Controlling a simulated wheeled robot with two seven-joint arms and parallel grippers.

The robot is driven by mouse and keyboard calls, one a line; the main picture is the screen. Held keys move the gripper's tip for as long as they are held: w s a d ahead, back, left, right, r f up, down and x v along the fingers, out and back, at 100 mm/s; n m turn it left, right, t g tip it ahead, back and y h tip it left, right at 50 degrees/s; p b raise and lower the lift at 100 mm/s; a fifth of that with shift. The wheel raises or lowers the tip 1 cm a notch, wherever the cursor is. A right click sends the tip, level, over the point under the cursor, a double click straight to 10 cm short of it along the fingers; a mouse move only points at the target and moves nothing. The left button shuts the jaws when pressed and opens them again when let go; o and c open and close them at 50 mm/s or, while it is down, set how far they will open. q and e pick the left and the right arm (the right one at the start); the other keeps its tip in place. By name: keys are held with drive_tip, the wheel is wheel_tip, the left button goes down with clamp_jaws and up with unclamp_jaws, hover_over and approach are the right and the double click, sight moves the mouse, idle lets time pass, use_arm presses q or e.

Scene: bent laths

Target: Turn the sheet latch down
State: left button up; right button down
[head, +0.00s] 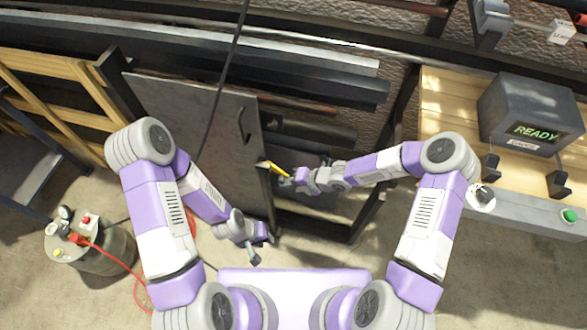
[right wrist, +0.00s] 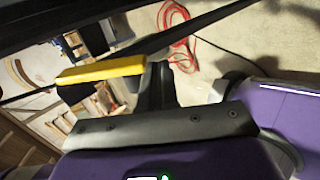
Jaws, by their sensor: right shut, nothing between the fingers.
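The sheet latch shows as a yellow bar (head: 278,169) at the right edge of a dark grey sheet (head: 190,140). In the head view it slants down to the right. In the right wrist view the yellow bar (right wrist: 100,70) lies across the left half, close to the fingers. My right gripper (head: 286,182) is shut and empty, with its tip just below the latch's right end. I cannot tell whether it touches the latch. My left gripper (head: 259,247) hangs low in front of the sheet, apart from the latch; its finger gap is unclear.
A dark rack with long bars (head: 320,88) stands behind the sheet. A wooden bench (head: 448,100) with a box reading READY (head: 530,112) is at right. A tank (head: 95,248) with a red hose stands at left. A dark cable hangs before the sheet.

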drive_tip(key=shift+r, duration=0.1)
drive_tip(key=shift+r+p, duration=0.6)
drive_tip(key=shift+r, duration=0.25)
drive_tip(key=shift+a, duration=0.1)
drive_tip(key=p+v, duration=0.4)
drive_tip(key=v, duration=0.3)
drive_tip(key=shift+d, duration=0.5)
drive_tip(key=shift+s+f, duration=0.1)
